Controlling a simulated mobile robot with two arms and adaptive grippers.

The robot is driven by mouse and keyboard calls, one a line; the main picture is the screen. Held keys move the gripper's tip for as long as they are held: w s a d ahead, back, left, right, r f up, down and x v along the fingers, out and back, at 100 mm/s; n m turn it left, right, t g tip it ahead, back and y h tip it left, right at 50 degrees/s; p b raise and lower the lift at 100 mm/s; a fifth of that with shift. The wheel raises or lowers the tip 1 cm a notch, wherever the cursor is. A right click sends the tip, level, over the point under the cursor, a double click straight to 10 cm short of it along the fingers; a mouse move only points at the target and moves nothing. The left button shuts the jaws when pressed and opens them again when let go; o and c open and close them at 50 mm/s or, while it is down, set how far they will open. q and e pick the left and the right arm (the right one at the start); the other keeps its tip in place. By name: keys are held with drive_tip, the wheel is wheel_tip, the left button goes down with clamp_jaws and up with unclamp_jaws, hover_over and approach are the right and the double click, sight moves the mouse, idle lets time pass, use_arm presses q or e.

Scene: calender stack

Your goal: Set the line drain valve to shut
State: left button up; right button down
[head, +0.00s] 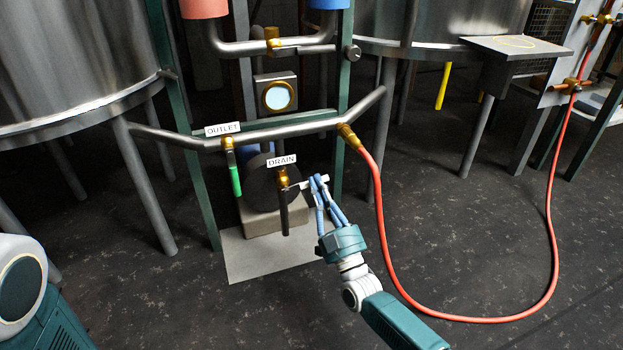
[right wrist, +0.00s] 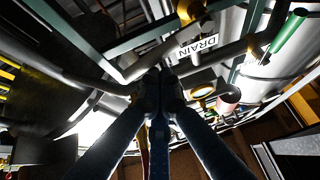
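The line drain valve (head: 283,178) is a small brass body under the DRAIN label (head: 282,161), on the line below the grey cross pipe. A dark pipe hangs straight down from it. A pale lever (head: 304,184) sticks out from it to the right, roughly level. My right gripper (head: 319,180) is at the outer end of this lever, its blue fingers drawn together on it. In the right wrist view the fingertips (right wrist: 160,82) meet close together, and they hide the lever's end. The DRAIN label (right wrist: 197,43) shows just beyond them. My left gripper is out of view.
The outlet valve (head: 229,144) with a green handle (head: 235,180) hangs to the left. A pump block (head: 262,218) stands behind on a grey plate (head: 258,262). Steel tanks flank the line.

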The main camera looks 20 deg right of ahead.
drive_tip(key=shift+d+f+m+h, duration=0.1)
drive_tip(key=shift+f+m+h, duration=0.15)
drive_tip(key=shift+m+h, duration=0.35)
drive_tip(key=shift+d+f+m+h, duration=0.1)
drive_tip(key=shift+f+m+h, duration=0.2)
drive_tip(key=shift+m, duration=0.5)
drive_tip(key=shift+r, duration=0.1)
